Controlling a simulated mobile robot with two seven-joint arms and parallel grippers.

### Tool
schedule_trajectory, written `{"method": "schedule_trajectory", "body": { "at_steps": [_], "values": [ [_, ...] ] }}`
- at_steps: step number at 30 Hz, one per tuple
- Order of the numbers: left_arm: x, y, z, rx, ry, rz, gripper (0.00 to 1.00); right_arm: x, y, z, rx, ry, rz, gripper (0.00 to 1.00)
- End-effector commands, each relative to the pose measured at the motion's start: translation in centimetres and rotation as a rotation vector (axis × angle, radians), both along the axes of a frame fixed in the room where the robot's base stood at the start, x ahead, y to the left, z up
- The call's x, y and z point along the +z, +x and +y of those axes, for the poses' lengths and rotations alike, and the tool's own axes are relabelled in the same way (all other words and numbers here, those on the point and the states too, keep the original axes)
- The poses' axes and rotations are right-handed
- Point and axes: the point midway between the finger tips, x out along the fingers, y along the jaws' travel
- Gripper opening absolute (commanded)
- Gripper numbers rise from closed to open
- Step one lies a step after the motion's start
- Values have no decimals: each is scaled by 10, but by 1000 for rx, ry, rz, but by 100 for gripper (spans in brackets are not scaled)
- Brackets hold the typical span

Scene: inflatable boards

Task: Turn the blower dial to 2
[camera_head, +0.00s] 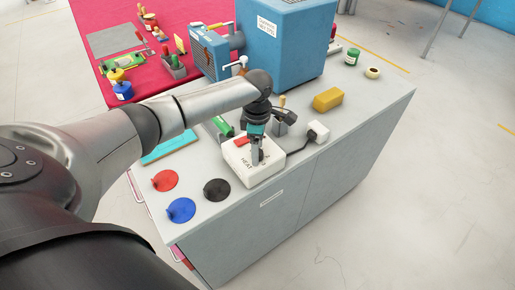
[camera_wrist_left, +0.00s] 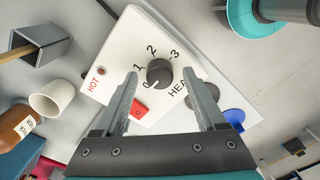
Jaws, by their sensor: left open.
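A white control box (camera_head: 268,172) sits on the grey cabinet top. In the left wrist view its face (camera_wrist_left: 130,40) shows a round dark dial (camera_wrist_left: 160,72) with numbers 0 to 3 around it, plus HOT and HEAT lettering and a red switch (camera_wrist_left: 139,108). The dial's setting is hard to read. My left gripper (camera_head: 256,160) points down over the box. In the left wrist view its open fingers (camera_wrist_left: 160,76) stand on either side of the dial, with gaps showing. The gripper hides most of the dial in the head view. My right gripper is not in view.
A large blue machine (camera_head: 288,45) stands behind the box. Red (camera_head: 164,180), blue (camera_head: 181,210) and black discs (camera_head: 217,189) lie in front-left. The cabinet's right front is clear.

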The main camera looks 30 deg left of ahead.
Motion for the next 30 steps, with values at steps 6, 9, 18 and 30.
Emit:
{"method": "schedule_trajectory", "body": {
  "at_steps": [6, 9, 18, 30],
  "values": [
    [0, 0, 0, -1, 0, 0, 64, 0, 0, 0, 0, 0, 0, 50],
    [0, 0, 0, -1, 0, 0, 52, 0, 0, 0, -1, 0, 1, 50],
    [0, 0, 0, -1, 0, 1, 18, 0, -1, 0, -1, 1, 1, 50],
    [1, 0, 0, -2, -1, 2, 0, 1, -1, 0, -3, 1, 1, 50]
  ]
}}
